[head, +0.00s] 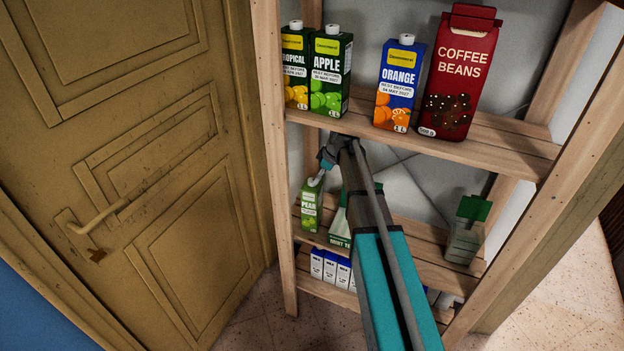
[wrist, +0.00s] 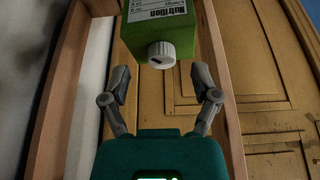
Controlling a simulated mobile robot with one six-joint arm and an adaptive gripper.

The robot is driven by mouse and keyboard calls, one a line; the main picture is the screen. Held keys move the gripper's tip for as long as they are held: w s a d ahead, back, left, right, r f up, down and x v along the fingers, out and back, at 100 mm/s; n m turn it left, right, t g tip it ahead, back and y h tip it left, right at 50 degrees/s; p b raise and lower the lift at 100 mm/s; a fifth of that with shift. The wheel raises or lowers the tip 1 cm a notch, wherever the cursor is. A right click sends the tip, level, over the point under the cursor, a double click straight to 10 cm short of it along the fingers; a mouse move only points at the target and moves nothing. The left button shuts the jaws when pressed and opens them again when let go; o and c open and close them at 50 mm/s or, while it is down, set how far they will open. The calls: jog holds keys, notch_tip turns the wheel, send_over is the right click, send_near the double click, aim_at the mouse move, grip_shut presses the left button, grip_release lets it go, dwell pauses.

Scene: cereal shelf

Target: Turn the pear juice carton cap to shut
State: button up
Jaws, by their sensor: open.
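The pear juice carton (head: 310,206) is green and stands at the left end of the middle shelf (head: 415,262) in the head view. My gripper (head: 318,178) is at the top of this carton, and my arm comes in from the lower right. In the wrist view a green carton (wrist: 158,22) shows its nutrition panel and a white ridged cap (wrist: 161,54). My gripper (wrist: 162,84) is open there, with one finger on each side below the cap and a gap to it. How far the cap is turned cannot be told.
The upper shelf (head: 480,150) holds a tropical carton (head: 295,70), an apple carton (head: 328,75), an orange carton (head: 398,85) and a coffee beans bag (head: 458,75). A fruit tea box (head: 340,238) stands beside the pear carton. A wooden door (head: 130,160) is left of the shelf.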

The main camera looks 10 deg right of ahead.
aim_at(312, 180)
jog(key=shift+w+a+f+b, duration=0.45)
jog(key=shift+w+a, duration=0.2)
jog(key=shift+a, duration=0.2)
jog(key=shift+b+x, duration=0.95)
jog(key=shift+x, duration=0.1)
jog(key=shift+a, duration=0.1)
grip_shut()
